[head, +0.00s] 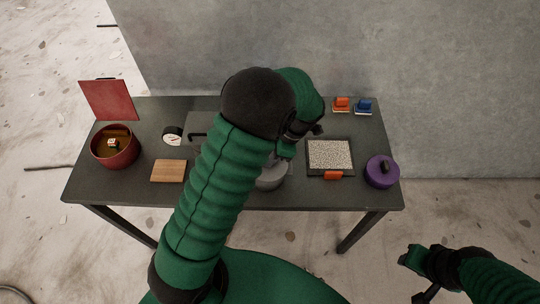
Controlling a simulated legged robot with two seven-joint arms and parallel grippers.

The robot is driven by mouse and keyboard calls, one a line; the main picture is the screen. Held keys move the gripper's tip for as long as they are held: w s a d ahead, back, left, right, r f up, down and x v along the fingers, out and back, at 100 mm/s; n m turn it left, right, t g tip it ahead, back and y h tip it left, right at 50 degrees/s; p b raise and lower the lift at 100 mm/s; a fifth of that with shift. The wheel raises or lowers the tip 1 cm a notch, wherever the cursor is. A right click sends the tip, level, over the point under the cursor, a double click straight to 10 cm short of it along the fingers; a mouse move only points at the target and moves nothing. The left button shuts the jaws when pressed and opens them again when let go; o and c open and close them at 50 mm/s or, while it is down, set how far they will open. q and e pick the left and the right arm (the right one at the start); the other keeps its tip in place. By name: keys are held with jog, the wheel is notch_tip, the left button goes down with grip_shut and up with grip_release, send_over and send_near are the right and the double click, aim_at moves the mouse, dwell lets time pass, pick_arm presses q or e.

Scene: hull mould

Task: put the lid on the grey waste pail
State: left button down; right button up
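A grey round vessel (272,178), which looks like the waste pail, stands near the table's front edge. My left arm hides much of it, so I cannot see whether its top is covered. A purple round piece with a black knob (382,172) sits at the table's right end; I cannot tell whether it is a loose lid or a lidded pot. My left gripper (304,131) is above the table behind the pail, mostly hidden by its own arm. My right gripper (418,277) is off the table at the lower right, away from everything; its fingers are unclear.
A red pot (115,147) stands at the left, with a red panel (108,99) upright behind it. A round dial (172,136), a wooden board (169,171) and a speckled tray (330,156) lie on the table (140,192). Orange (341,104) and blue (363,106) pieces sit at the back.

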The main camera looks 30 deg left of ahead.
pick_arm(q)
jog(key=shift+a+f, duration=0.1)
jog(key=shift+a, duration=0.55)
jog(key=shift+d, duration=0.6)
jog(key=c, duration=1.5)
grip_release()
jog(key=shift+s+a, duration=0.1)
jog(key=shift+o, duration=0.8)
jog(key=shift+a, duration=0.2)
jog(key=v, duration=1.7)
jog(key=s+f+m+t+h, duration=0.2)
jog(key=s+f+m, duration=0.3)
jog(key=m, duration=0.7)
jog(key=s+d+f+m+t+h, duration=0.1)
jog(key=s+f+m+t, duration=0.2)
jog(key=s+f+m, duration=0.2)
jog(key=s+m, duration=0.3)
jog(key=m, duration=0.4)
jog(key=shift+d+f+m+h, duration=0.2)
jog(key=shift+m+h, duration=0.1)
jog(key=shift+h, duration=0.1)
